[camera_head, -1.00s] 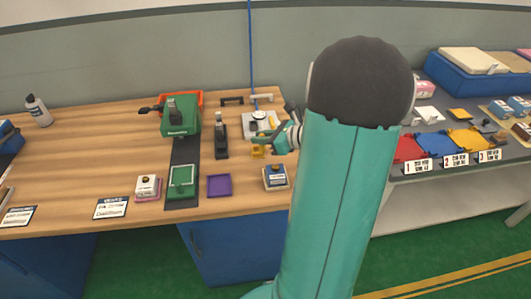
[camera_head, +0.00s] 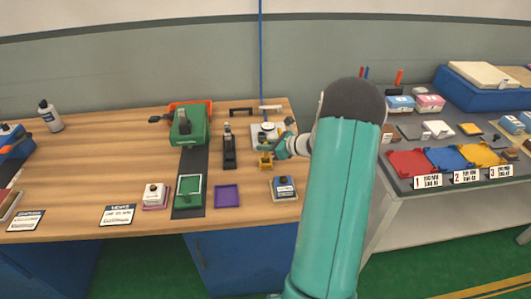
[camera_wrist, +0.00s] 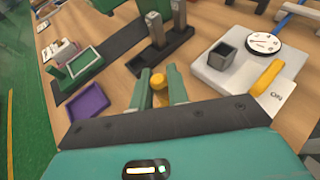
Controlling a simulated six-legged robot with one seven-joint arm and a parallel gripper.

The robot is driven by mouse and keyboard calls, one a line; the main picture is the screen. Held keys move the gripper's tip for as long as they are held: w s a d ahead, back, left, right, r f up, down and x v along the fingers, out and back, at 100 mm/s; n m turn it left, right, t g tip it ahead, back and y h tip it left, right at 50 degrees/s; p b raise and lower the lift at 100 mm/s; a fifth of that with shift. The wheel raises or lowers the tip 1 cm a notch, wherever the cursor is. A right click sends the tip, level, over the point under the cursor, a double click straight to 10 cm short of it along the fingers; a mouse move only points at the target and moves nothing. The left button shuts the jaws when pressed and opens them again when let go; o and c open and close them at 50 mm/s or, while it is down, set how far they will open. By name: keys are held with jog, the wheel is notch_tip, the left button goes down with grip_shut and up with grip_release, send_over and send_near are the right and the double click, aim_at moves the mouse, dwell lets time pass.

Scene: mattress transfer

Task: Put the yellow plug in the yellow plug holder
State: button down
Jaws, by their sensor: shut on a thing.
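In the wrist view my gripper (camera_wrist: 160,88) has its two green fingers around a small yellow piece with a rounded top, the yellow plug (camera_wrist: 159,80). The plug's lower part is hidden by my wrist. In the head view my gripper (camera_head: 272,149) reaches in from the right at the table's right side. A small yellow block (camera_head: 265,163) shows just below the fingers there. I cannot tell whether this block is the plug, the yellow plug holder or both together.
A pale device (camera_wrist: 245,88) with a grey square socket, a yellow bar and a round dial stands right of my gripper. A black stand (camera_head: 229,150), a purple tray (camera_head: 227,196) and a green fixture (camera_head: 188,190) lie to the left. A grey side table (camera_head: 400,187) stands right.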

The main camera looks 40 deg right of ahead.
aim_at(265, 153)
jog(key=shift+w+d+f, duration=0.2)
jog(key=shift+w+f, duration=0.15)
jog(key=shift+f, duration=1.7)
jog(key=shift+f, duration=0.15)
jog(key=c, duration=1.4)
grip_release()
jog(key=shift+o, duration=0.2)
